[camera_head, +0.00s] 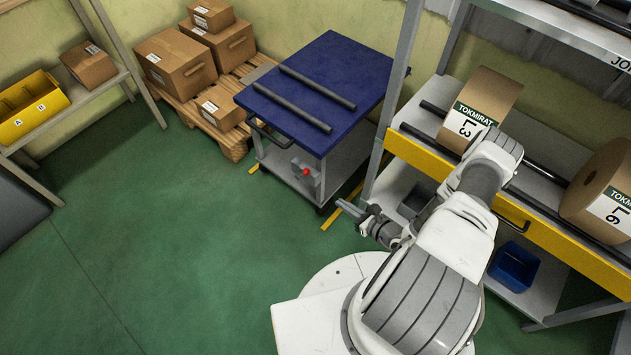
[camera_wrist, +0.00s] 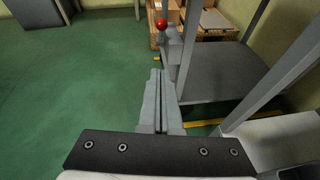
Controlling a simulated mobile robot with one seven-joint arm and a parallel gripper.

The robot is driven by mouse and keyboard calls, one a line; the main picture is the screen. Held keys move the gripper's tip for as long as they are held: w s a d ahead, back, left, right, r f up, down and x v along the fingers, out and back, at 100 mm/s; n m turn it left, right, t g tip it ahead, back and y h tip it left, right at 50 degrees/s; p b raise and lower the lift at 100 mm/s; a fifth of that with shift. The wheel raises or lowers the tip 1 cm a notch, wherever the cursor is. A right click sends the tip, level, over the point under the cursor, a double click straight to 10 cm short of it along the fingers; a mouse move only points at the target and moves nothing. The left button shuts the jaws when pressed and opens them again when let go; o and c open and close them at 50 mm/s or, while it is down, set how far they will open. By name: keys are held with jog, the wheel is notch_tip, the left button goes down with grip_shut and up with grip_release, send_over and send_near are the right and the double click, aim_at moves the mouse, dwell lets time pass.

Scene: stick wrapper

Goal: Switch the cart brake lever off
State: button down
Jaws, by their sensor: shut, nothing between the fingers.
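The cart (camera_head: 345,75) has a blue top and a grey lower shelf, and stands against the back wall. Its brake lever (camera_head: 306,172) has a red ball knob and sits on a grey bracket at the cart's near side. In the wrist view the red knob of the lever (camera_wrist: 161,24) shows above and beyond my fingertips, apart from them. The cart's lower shelf (camera_wrist: 222,75) shows to the right there. My gripper (camera_head: 343,205) is shut and empty, to the right of and nearer than the lever. Its closed fingers (camera_wrist: 157,78) point toward the lever in the wrist view.
Two dark bars (camera_head: 308,85) lie on the cart top. A shelf rack (camera_head: 410,150) with a yellow beam and large rolls (camera_head: 482,105) stands close to my arm on the right. Boxes on a pallet (camera_head: 232,148) stand behind left. Green floor (camera_head: 150,240) is open at left.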

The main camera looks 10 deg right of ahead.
jog(key=shift+w, duration=0.1)
jog(key=w+r+b+x, duration=0.1)
jog(key=b+x, duration=0.3)
jog(key=x, duration=0.8)
jog(key=shift+w+a+r, duration=0.2)
jog(key=shift+a+r, duration=0.15)
jog(key=shift+r, duration=0.45)
jog(key=shift+r, duration=0.2)
jog(key=shift+w+a+g+p, duration=0.1)
jog(key=shift+g+p, duration=0.2)
